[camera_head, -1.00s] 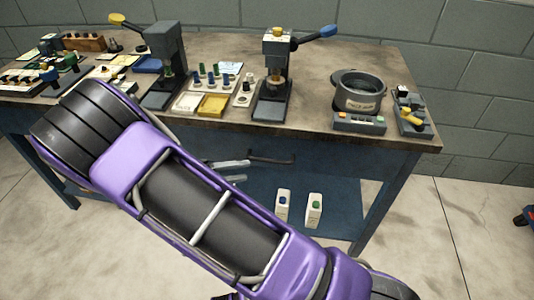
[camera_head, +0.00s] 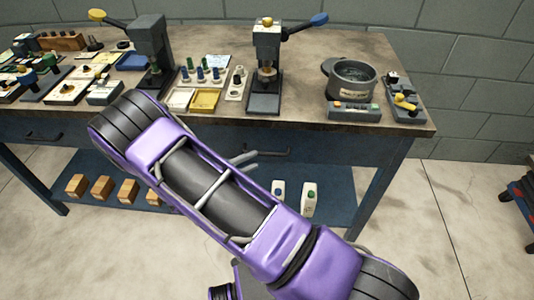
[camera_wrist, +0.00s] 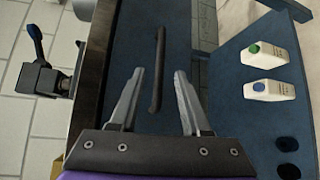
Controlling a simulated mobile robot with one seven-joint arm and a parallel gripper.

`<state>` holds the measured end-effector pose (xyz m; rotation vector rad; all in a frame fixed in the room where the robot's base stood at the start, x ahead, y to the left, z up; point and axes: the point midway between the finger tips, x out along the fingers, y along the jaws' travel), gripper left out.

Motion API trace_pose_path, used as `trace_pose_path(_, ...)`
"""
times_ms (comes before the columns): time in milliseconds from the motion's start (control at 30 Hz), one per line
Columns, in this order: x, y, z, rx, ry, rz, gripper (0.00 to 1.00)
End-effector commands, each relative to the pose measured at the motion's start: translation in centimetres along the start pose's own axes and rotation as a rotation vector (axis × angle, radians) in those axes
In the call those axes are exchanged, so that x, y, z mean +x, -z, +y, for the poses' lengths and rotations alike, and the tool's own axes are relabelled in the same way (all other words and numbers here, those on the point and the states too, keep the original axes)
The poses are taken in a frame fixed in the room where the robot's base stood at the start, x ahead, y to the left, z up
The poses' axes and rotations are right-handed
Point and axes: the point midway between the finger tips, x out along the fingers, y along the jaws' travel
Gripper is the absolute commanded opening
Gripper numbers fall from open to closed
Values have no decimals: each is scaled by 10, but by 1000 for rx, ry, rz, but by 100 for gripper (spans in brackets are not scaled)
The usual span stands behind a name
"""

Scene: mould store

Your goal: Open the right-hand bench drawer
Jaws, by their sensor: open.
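The right-hand bench drawer (camera_head: 312,146) is a dark blue front under the bench top, and it looks shut. Its dark bar handle (camera_head: 268,153) shows beyond my gripper in the head view. In the wrist view the handle (camera_wrist: 157,70) runs lengthwise, and its near end lies between the two fingers in the picture. My gripper (camera_wrist: 158,95) is open and empty, with a finger to each side of the handle's line. In the head view my fingers (camera_head: 243,160) show just left of the handle, partly behind my purple arm. I cannot tell the remaining gap to the handle.
The bench top (camera_head: 310,112) holds two lever presses, a grey pot (camera_head: 352,82) and small trays. A left drawer handle (camera_head: 45,136) shows. White bottles (camera_head: 309,198) and wooden blocks (camera_head: 101,188) stand on the lower shelf.

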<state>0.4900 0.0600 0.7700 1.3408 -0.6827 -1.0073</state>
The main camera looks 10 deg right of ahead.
Motion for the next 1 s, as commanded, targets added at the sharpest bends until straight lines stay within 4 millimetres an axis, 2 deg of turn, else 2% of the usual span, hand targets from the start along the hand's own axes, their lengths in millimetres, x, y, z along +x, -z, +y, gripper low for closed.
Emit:
trace_pose_path(100, 27, -1, 0, -1, 0, -5, 47)
trace_pose_path(300, 57, -1, 0, 0, 0, -3, 47)
trace_pose_path(500, 70, 0, 0, 0, -1, -1, 47)
trace_pose_path(767, 70, 0, 0, 0, 0, -1, 47)
trace_pose_path(1000, 70, 0, 0, 0, 0, -1, 6)
